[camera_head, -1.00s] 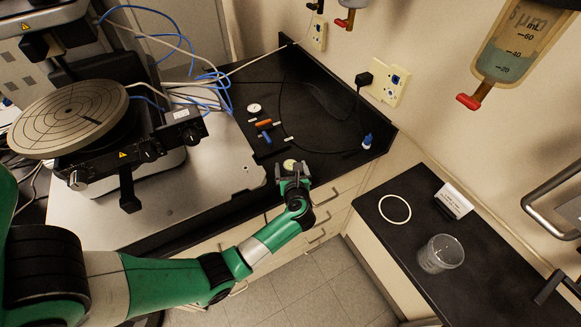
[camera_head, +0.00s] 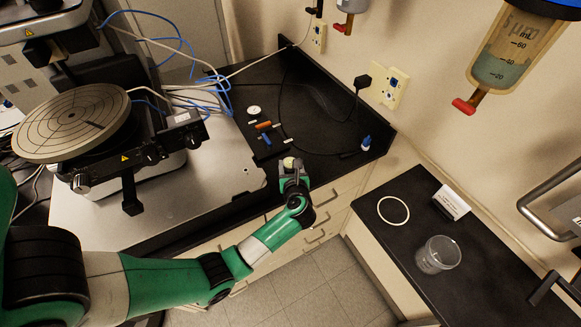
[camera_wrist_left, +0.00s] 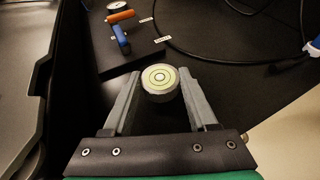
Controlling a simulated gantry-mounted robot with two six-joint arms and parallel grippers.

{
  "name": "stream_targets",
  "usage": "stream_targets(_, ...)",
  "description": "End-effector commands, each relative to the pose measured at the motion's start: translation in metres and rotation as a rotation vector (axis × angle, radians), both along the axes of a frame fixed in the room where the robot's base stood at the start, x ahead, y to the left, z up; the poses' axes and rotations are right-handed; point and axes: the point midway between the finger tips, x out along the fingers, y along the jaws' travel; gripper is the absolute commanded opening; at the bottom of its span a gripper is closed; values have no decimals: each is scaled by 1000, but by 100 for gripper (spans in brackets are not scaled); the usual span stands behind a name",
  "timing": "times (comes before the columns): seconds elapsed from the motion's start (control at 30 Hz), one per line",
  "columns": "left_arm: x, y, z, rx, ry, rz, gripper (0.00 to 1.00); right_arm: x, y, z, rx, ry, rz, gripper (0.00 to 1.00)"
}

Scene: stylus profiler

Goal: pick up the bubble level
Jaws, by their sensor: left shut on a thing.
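The bubble level is a small round disc with a pale yellow-green face and ring marks; it shows in the head view (camera_head: 289,161) near the front edge of the black bench. In the left wrist view the bubble level (camera_wrist_left: 160,77) sits between the fingertips, face toward the camera. My left gripper (camera_head: 291,167) is shut on it, with a grey finger against each side, as the left wrist view (camera_wrist_left: 160,88) also shows. I cannot tell whether the level touches the bench. My right gripper is not in view.
The profiler stage (camera_head: 70,120) is at left. A glass beaker (camera_head: 438,254) stands on the right counter.

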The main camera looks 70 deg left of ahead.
Motion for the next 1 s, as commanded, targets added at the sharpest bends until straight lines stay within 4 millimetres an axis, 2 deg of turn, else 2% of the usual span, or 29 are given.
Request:
stream_targets(0.03, 0, -1, 16, 1, -4, -1, 2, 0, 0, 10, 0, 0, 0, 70)
stream_targets(0.27, -34, -38, 76, 0, -6, -5, 2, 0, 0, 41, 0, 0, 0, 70)
stream_targets(0.4, -63, -68, 89, 0, 0, -9, 2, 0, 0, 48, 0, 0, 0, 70)
stream_targets(0.6, -89, -94, 104, 0, -1, -4, 2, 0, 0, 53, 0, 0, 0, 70)
stream_targets(0.73, -96, -101, 107, 0, -1, -2, 2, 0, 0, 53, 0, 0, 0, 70)
stream_targets(0.97, -97, -101, 107, 0, 0, -1, 2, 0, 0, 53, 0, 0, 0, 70)
stream_targets(1.0, -97, -101, 107, 0, 0, -1, 56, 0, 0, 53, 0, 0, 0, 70)
